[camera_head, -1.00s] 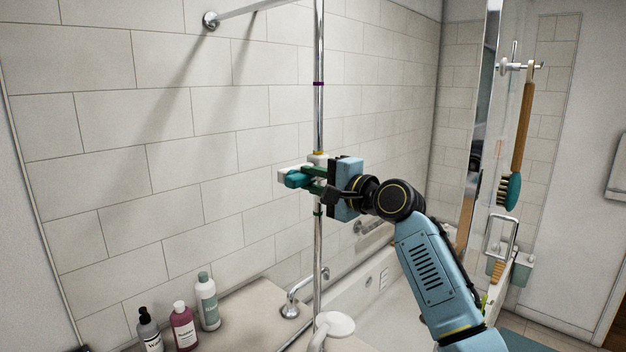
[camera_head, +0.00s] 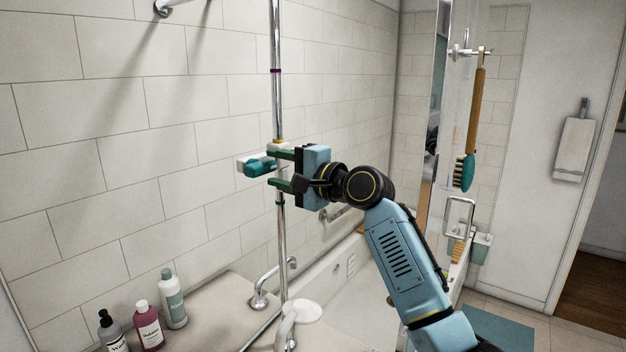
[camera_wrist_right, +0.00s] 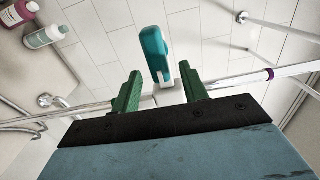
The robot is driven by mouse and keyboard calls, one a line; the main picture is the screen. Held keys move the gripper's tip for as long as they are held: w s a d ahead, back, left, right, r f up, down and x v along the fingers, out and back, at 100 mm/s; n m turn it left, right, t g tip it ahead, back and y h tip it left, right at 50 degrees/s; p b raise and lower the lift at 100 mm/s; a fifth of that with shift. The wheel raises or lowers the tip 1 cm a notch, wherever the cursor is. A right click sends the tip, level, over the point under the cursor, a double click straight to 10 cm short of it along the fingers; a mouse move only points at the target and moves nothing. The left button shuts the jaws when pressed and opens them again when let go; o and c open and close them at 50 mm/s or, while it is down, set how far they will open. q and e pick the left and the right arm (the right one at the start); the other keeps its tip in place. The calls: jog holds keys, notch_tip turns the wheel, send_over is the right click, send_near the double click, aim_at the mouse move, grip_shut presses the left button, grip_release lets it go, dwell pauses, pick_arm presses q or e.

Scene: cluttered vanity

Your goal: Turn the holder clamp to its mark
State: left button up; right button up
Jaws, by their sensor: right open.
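The holder clamp sits on the upright chrome pole (camera_head: 276,110). Its teal lever (camera_head: 259,167) and white body (camera_head: 244,165) stick out to the left of the pole. In the right wrist view the teal lever (camera_wrist_right: 153,52) points away from me, just beyond and between the fingertips. My right gripper (camera_head: 273,169) is open at the pole, one green finger above the other, with a visible gap to the lever. It also shows in the wrist view (camera_wrist_right: 160,82). A purple ring (camera_head: 276,71) is higher on the pole; a yellow ring (camera_head: 279,141) is just above the clamp. My left gripper is out of view.
Several bottles, one of them pink (camera_head: 148,326), stand on the ledge at lower left. A faucet (camera_head: 262,292) and the tub lie below the pole. A brush (camera_head: 470,130) hangs by the glass at right. The tiled wall is close behind the clamp.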

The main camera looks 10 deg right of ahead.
jog(key=b+v, duration=0.2)
jog(key=v, duration=0.9)
jog(key=shift+s+d+b, duration=0.15)
jog(key=shift+d+b, duration=0.05)
jog(key=shift+b, duration=0.2)
